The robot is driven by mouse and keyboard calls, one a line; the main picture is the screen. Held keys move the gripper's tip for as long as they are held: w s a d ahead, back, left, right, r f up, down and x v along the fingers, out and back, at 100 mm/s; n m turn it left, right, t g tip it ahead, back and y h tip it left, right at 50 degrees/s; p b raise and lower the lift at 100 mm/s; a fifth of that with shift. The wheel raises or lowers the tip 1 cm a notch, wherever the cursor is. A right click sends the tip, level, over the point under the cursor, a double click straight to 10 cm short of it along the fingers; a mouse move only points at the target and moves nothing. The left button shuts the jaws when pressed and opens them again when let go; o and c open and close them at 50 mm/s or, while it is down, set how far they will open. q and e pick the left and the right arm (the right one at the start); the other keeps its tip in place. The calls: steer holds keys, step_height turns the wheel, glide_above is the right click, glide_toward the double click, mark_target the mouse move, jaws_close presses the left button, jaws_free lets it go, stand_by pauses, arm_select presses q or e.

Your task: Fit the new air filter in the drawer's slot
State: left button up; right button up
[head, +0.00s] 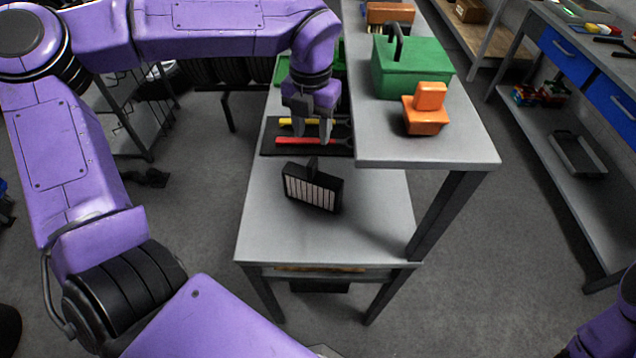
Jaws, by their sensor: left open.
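The air filter (312,188) has a black frame, pale pleats and a small black grip on top. It stands, slightly tilted, on the lower grey bench top (290,236). My left gripper (312,136) points down, with its fingers apart and empty. In the picture it is just above the filter's grip, over the tool mat; the exact gap is hard to judge. I cannot make out a drawer with a filter slot. My right gripper is out of view; only a bit of my right arm shows at the bottom right corner.
A black mat (268,138) with red- and yellow-handled tools lies behind the filter. A raised grey shelf (385,148) on the right carries a green box (412,75) and an orange block (426,115). The bench front is clear. A blue-drawered workbench (600,90) stands far right.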

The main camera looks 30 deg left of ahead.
arm_select(q)
glide_above(312, 160)
steer(key=f, duration=0.5)
steer(key=shift+w+d+f+p, duration=0.2)
steer(key=shift+d+p, duration=0.15)
steer(key=f, duration=0.2)
steer(key=f+p, duration=0.1)
steer(key=f, duration=0.2)
steer(key=shift+s+a+f+p, duration=0.3)
steer(key=shift+f+p, duration=0.05)
steer(key=shift+p, duration=0.05)
steer(key=shift+w+f, duration=0.1)
steer(key=shift+f, duration=0.1)
steer(key=shift+r, duration=0.1)
jaws_close()
